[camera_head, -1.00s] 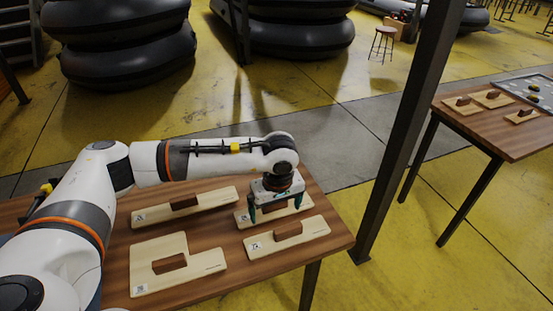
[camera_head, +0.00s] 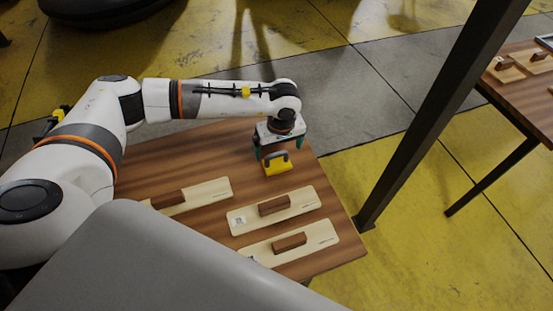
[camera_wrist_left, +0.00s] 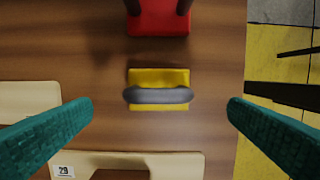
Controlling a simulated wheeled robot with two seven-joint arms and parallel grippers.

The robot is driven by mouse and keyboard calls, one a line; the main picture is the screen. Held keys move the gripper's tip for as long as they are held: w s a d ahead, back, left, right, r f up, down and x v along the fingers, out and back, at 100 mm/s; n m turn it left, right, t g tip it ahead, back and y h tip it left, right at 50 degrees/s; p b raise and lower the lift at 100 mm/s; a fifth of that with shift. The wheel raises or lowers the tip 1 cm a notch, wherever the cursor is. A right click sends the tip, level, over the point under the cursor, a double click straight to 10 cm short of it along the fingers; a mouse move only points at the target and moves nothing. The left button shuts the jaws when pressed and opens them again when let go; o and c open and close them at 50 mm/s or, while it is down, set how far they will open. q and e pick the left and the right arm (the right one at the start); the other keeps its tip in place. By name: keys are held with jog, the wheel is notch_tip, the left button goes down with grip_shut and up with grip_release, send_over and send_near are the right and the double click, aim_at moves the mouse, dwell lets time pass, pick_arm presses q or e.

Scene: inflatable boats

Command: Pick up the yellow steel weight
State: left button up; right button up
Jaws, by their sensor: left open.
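The yellow steel weight (camera_head: 278,168) is a small yellow block with a grey handle on top. It stands on the wooden table (camera_head: 215,150) near its far right part. In the left wrist view the yellow weight (camera_wrist_left: 158,76) is centred, its grey handle running left to right. My left gripper (camera_head: 279,151) is over it, pointing down. Its teal fingers (camera_wrist_left: 160,108) are open and wide apart, one on each side of the handle, with clear gaps and no contact. My right gripper is not in view.
A red object (camera_wrist_left: 158,18) is close beyond the weight in the left wrist view. Pale boards with brown handles (camera_head: 290,200) lie nearer on the table. A dark post (camera_head: 430,125) stands right of the table. A second table (camera_head: 520,90) is at the far right.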

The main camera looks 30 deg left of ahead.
aim_at(277, 153)
pick_arm(q)
jog(key=shift+w+f, duration=0.15)
jog(key=shift+f, duration=0.5)
jog(key=f+p, duration=0.1)
jog(key=f, duration=0.1)
jog(key=a+f+p, duration=0.1)
jog(key=f, duration=0.1)
jog(key=shift+w+f, duration=0.1)
jog(key=shift+f, duration=0.1)
jog(key=shift+w+f, duration=0.1)
jog(key=shift+f, duration=0.3)
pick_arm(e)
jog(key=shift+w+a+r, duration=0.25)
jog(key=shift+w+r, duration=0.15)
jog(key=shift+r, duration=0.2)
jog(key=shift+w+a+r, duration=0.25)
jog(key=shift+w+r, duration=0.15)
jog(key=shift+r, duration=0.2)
pick_arm(q)
jog(key=c, duration=1.5)
jog(key=shift+r, duration=0.1)
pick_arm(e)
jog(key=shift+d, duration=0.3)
